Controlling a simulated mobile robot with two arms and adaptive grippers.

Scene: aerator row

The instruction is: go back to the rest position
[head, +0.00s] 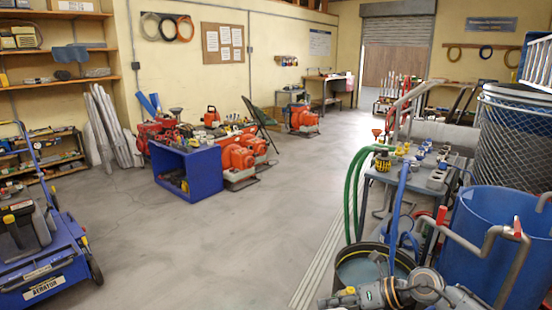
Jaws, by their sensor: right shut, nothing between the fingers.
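My right gripper (326,301) shows at the bottom edge of the head view, right of the middle. Its arm comes in from the lower right, with grey links. The gripper is shut and empty, and its tips point left, partly cut by the frame edge. It lies in front of a dark bucket (345,256) of water; I cannot tell whether they touch. My left gripper is not in view.
A blue barrel (480,235) with grey pipes and a workbench (440,184) with fittings stand close on the right. A blue aerator (45,255) stands at left. The middle floor (215,255) is clear.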

